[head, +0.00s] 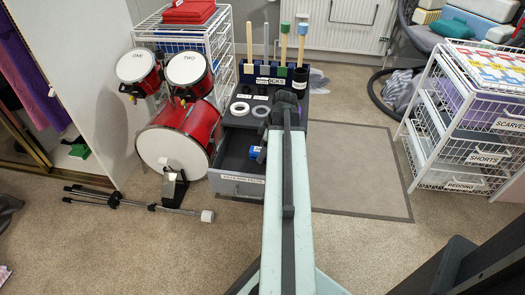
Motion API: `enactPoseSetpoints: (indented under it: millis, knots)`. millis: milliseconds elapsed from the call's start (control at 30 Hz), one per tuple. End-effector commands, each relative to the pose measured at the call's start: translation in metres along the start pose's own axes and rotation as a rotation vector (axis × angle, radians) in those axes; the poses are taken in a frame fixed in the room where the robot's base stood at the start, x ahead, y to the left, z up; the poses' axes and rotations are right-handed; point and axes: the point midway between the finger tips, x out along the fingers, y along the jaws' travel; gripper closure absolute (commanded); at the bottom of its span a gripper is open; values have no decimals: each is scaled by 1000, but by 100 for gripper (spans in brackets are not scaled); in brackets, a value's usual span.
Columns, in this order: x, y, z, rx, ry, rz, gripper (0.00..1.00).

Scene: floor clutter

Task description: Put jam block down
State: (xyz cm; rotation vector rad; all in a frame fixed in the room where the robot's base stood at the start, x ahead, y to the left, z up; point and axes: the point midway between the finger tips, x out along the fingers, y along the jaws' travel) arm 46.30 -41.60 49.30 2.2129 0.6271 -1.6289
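A small blue block (255,152), which may be the jam block, shows beside the left edge of my arm. It appears inside the open grey drawer (238,184), and part of it is hidden by the arm. My arm reaches forward over the drawer, and my gripper (285,106) is at its far end, in front of the dark storage unit. The fingers are seen from behind and cannot be made out. I cannot tell whether they touch or hold anything.
Two tape-like rings (240,108) lie on the unit's top, with upright mallets (284,45) behind. A red drum set (181,135) stands left, with a fallen stand (130,203) before it. A white wire basket rack (465,120) stands right. The grey mat (355,170) is clear.

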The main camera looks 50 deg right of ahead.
Motion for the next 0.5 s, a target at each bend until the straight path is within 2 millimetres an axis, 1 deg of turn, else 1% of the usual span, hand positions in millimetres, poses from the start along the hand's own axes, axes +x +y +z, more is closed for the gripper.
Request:
enactPoseSetpoints:
  millis: [167,267,500]
  knots:
    - [-16,0,-2,1,0,0,39]
    - [-34,0,-3,1,0,0,39]
    - [-89,0,-4,2,0,0,39]
